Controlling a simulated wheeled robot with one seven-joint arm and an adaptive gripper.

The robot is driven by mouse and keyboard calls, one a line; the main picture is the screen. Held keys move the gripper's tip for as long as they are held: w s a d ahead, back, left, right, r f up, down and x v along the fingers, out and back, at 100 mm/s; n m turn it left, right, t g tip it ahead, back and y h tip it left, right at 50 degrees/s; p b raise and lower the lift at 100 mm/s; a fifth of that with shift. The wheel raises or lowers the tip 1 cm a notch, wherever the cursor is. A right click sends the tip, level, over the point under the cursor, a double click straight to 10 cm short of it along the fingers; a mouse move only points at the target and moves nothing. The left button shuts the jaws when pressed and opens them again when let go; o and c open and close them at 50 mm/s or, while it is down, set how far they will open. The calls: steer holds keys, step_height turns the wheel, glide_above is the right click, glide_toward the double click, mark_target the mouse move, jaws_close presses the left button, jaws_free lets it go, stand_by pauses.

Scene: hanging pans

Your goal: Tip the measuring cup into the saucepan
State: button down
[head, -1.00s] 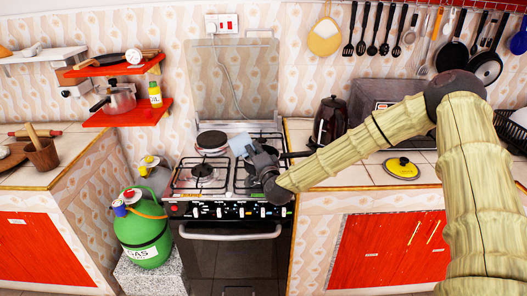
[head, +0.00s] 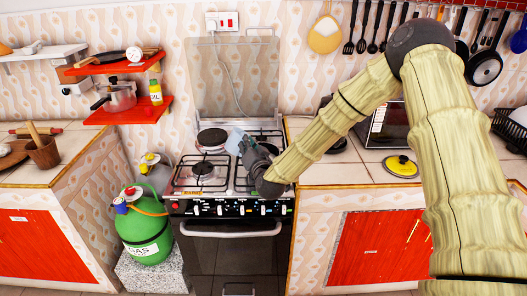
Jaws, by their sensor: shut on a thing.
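The measuring cup (head: 235,140) is a small pale-blue, see-through cup above the right side of the stove. My gripper (head: 244,148) is shut on it, and the dark fingers partly cover it. The cup looks tilted; its contents cannot be made out. I cannot clearly see a saucepan below it, since my gripper and arm cover much of the right burners.
The stove (head: 228,208) has a raised glass lid (head: 232,80) behind it. A green gas bottle (head: 145,232) stands left of it. A yellow-and-black lid (head: 401,166) lies on the right counter. Pans and utensils hang at the upper right.

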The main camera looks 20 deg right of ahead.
mark_target(237, 147)
steer(key=shift+a+f+n+b, duration=0.35)
steer(key=shift+a+f+n, duration=0.2)
steer(key=shift+f, duration=0.3)
steer(key=shift+s+a+f+n+b, duration=0.1)
steer(key=shift+a+f+n+b, duration=0.05)
steer(key=shift+a+n, duration=0.3)
steer(key=shift+a+f+n+b, duration=0.1)
steer(key=shift+a+n+b, duration=0.05)
steer(key=shift+a+n, duration=0.25)
steer(key=shift+a+f+n+b, duration=0.8)
steer(key=shift+f+n, duration=0.2)
steer(key=shift+f, duration=0.15)
steer(key=shift+a+f+n+b, duration=0.65)
steer(key=shift+a+f+n, duration=0.1)
steer(key=shift+f+n, duration=0.3)
steer(key=shift+s, duration=0.1)
